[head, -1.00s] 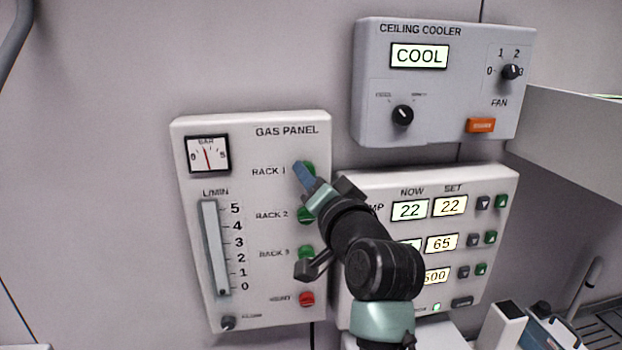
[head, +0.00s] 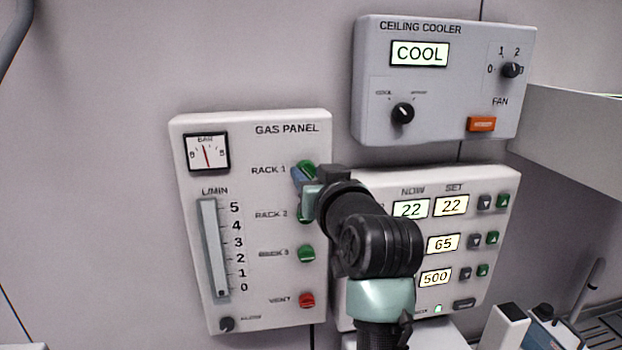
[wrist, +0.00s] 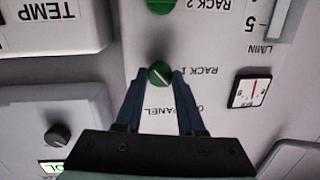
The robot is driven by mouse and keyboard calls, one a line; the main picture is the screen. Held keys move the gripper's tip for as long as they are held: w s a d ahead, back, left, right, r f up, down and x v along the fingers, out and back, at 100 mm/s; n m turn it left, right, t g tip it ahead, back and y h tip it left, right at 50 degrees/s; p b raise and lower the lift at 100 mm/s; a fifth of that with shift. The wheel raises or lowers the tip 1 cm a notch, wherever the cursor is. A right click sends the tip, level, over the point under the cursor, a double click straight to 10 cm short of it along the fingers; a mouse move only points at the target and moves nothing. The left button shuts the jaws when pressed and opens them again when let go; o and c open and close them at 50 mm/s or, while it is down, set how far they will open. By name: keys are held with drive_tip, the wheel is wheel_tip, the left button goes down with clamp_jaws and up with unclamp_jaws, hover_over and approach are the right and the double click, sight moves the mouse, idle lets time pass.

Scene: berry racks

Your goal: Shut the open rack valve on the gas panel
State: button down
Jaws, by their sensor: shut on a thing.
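The gas panel (head: 250,130) is a white box on the wall with green valve knobs for the racks. My gripper (head: 303,174) is at the RACK 1 knob (head: 311,167), which it partly covers in the head view. In the wrist view, the blue fingers sit on both sides of the green RACK 1 knob (wrist: 160,73), shut on it. A pale line runs slantwise across its face there. The RACK 3 knob (head: 306,253) is in clear sight.
A red VENT knob (head: 306,300) is low on the panel. A flow tube (head: 214,245) and a pressure gauge (head: 208,152) are at its left. The ceiling cooler box (head: 440,120) and a display panel (head: 490,185) stand close on the right. The wall to the left is bare.

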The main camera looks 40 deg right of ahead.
drive_tip(key=n+g, duration=0.1)
drive_tip(key=n, duration=0.4)
drive_tip(key=shift+b, duration=0.35)
drive_tip(key=shift+a+r+n+h, duration=0.15)
drive_tip(key=shift+n+h, duration=0.45)
drive_tip(key=shift+n, duration=1.3)
drive_tip(key=c, duration=0.5)
unclamp_jaws()
drive_tip(key=shift+b, duration=0.3)
drive_tip(key=b+v, duration=0.4)
drive_tip(key=v, duration=0.8)
drive_tip(key=shift+s+a+r, duration=0.2)
drive_tip(key=shift+s+a, duration=0.05)
drive_tip(key=shift+a, duration=0.1)
